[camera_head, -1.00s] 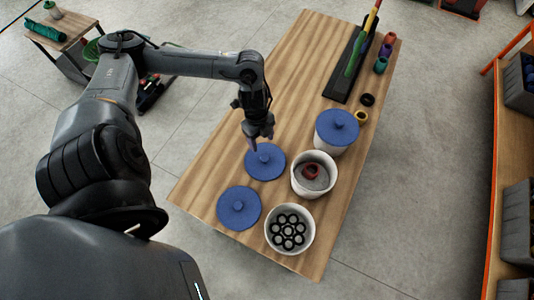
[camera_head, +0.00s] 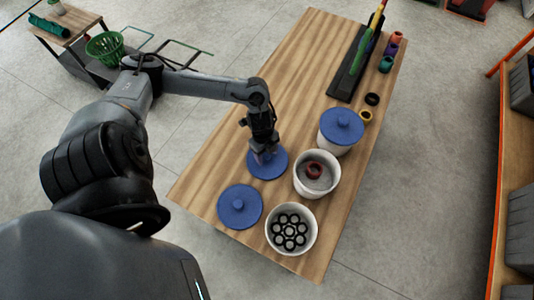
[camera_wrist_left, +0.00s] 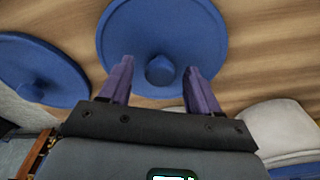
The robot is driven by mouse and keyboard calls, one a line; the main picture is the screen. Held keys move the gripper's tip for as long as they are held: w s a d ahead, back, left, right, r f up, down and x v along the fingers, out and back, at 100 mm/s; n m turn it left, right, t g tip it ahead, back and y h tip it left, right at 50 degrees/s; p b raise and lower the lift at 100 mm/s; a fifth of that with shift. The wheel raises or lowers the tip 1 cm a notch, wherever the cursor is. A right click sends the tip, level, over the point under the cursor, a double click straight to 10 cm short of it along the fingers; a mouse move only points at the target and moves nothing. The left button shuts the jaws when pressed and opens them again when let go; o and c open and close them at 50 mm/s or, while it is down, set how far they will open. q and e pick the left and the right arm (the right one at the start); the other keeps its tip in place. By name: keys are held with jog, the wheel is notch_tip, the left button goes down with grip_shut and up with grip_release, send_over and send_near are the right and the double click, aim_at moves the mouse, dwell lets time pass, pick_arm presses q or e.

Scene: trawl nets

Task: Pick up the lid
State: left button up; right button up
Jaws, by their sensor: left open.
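A round blue lid (camera_head: 278,168) with a centre knob lies flat on the wooden table; it also shows in the left wrist view (camera_wrist_left: 160,30). My left gripper (camera_head: 264,156) is low over this lid. In the left wrist view its two purple fingers (camera_wrist_left: 157,82) are spread apart, one on each side of the knob (camera_wrist_left: 160,70), with nothing held. I cannot tell whether they touch the lid. A second blue lid (camera_head: 240,206) lies nearer the front, left of the first in the wrist view (camera_wrist_left: 40,72). A third blue lid (camera_head: 342,125) sits on a white bucket. My right gripper is not in view.
An open white bucket (camera_head: 299,185) with a red ring inside stands right of the first lid. Another white bucket (camera_head: 271,246) holds several black rings. A black rack (camera_head: 350,72) and coloured spools stand at the far end. The table's left part is clear.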

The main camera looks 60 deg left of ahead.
pick_arm(q)
jog(key=shift+f, duration=0.35)
jog(key=shift+c, duration=0.3)
jog(key=c, duration=1)
